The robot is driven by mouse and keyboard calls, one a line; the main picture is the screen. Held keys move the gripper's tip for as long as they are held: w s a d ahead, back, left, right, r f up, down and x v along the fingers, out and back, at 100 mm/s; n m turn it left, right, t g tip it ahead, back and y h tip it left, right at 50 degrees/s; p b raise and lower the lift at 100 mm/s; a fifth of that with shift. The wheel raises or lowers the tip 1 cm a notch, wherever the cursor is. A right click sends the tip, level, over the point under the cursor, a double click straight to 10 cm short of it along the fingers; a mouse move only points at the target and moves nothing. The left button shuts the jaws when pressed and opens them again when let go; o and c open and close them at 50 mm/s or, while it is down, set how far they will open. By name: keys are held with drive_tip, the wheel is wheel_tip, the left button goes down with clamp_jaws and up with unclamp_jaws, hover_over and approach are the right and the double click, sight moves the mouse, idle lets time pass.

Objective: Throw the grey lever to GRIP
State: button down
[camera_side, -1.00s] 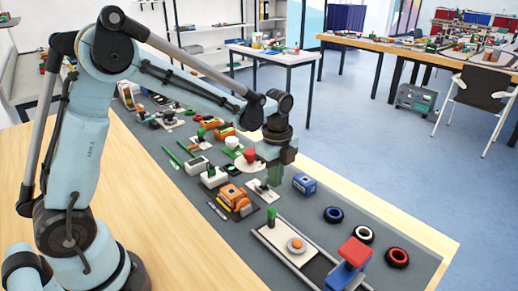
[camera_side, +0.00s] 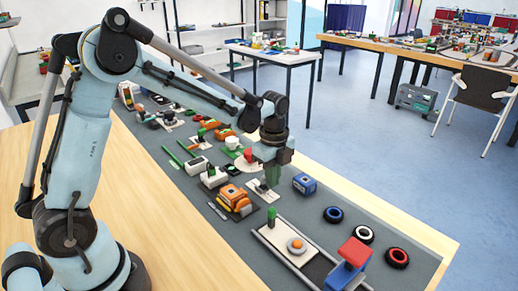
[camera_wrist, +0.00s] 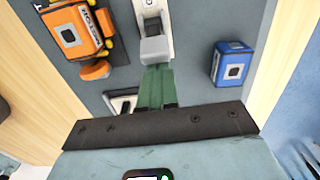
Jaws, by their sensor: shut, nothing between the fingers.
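The grey lever (camera_wrist: 154,49) shows in the wrist view as a grey block at the near end of a white base plate (camera_wrist: 148,10). My gripper (camera_wrist: 156,80) has green fingers, shut and empty, with their tips right at the lever's near side. I cannot tell whether they touch it. In the side view my gripper (camera_side: 270,180) points down over the white plate (camera_side: 256,187), and the lever there is mostly hidden by the fingers. The GRIP marking is not readable.
An orange machine (camera_wrist: 75,33) lies left of the lever and a blue box (camera_wrist: 232,64) lies right of it. A red-topped blue device (camera_side: 349,262), a plate with an orange button (camera_side: 296,245) and several rings (camera_side: 363,234) stand toward the mat's near end.

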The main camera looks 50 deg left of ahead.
drive_tip(key=shift+a, duration=1.3)
drive_tip(key=shift+d, duration=0.65)
wheel_tip(320, 180, up, 7)
idle(0.4)
